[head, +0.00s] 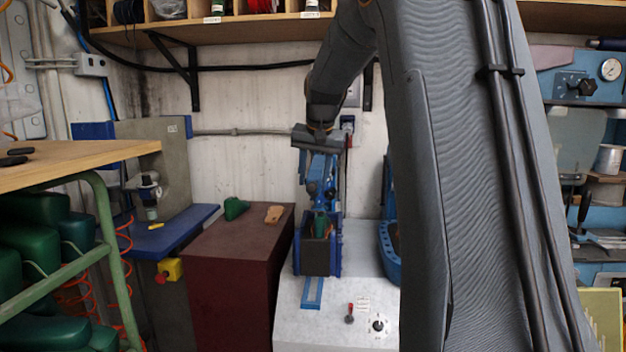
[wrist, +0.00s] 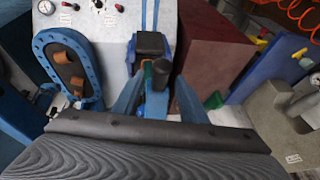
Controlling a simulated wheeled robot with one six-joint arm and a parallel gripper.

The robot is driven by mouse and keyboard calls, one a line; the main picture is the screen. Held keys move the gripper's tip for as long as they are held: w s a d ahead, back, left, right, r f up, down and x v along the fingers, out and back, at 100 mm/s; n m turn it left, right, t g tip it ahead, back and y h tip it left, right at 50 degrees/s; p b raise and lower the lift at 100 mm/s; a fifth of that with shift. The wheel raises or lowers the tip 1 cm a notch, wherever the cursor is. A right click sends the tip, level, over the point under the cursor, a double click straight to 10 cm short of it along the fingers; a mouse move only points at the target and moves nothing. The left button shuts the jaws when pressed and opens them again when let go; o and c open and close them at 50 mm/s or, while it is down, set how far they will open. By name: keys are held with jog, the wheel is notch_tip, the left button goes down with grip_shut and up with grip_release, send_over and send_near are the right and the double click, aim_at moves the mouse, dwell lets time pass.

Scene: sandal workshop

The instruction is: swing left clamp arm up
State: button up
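My gripper (wrist: 159,92) points down over the left station of the grey press. Its two blue fingers are apart in the wrist view. A dark rounded handle or knob (wrist: 162,72) shows between them; I cannot tell whether they touch it. In the head view my gripper (head: 320,190) is directly above the left clamp unit (head: 319,257), a blue frame with a dark block. This unit also shows in the wrist view (wrist: 150,45). Something green and orange-brown sits in it, partly hidden. How the left clamp arm lies is largely hidden by my fingers.
A blue oval frame (wrist: 85,55) stands to the right on the press, partly behind my arm in the head view. A maroon block (head: 232,262) with a green piece (head: 236,208) and a brown piece (head: 274,214) stands left. A wooden shelf (head: 230,30) hangs above.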

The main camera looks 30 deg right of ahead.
jog(key=shift+w+f, duration=0.2)
jog(key=shift+f, duration=0.3)
jog(key=shift+c, duration=0.3)
grip_shut()
jog(key=shift+r, duration=0.1)
